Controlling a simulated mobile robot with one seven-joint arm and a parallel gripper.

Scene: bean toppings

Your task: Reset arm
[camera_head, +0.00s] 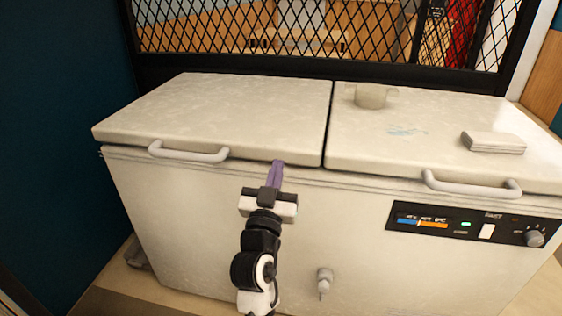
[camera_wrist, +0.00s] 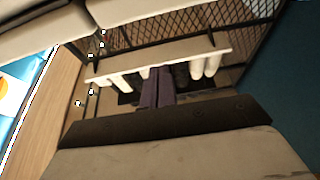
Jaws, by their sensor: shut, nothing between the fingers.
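My gripper (camera_head: 277,170) is shut and empty, with its purple fingers together. In the head view it is in front of a white chest freezer (camera_head: 190,220), near the front edge of the left lid (camera_head: 220,115). I cannot tell whether it touches the lid. The wrist view shows the shut purple fingers (camera_wrist: 157,85) in the middle of the picture.
Both freezer lids look shut. The right lid (camera_head: 440,150) carries a pale round object (camera_head: 371,96) and a small white block (camera_head: 493,142). Bar handles (camera_head: 190,153) and a control panel (camera_head: 470,226) are on the front. A black mesh screen (camera_head: 300,30) stands behind.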

